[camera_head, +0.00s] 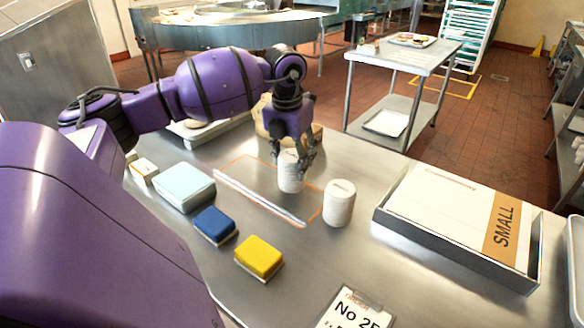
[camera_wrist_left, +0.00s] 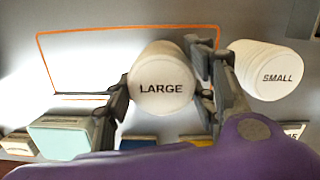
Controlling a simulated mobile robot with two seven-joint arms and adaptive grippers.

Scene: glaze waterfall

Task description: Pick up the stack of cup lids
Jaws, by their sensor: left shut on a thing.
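One stack of white cup lids marked LARGE (camera_wrist_left: 162,88) is between the fingers of my left gripper (camera_head: 294,155), which is shut on it. In the head view this large lid stack (camera_head: 291,178) is upright, partly covered by the fingers. A second white stack, marked SMALL (camera_wrist_left: 265,70), stands to its right, apart from the gripper; it also shows in the head view (camera_head: 339,204). I cannot tell whether the held stack touches the table. My right gripper is not in view.
An orange outline (camera_head: 232,163) is on the steel table. A light blue block (camera_head: 184,185), a blue sponge (camera_head: 215,225) and a yellow sponge (camera_head: 259,256) lie at the left and front. A tray with a SMALL box (camera_head: 455,212) is at the right. A sign (camera_head: 352,310) is in front.

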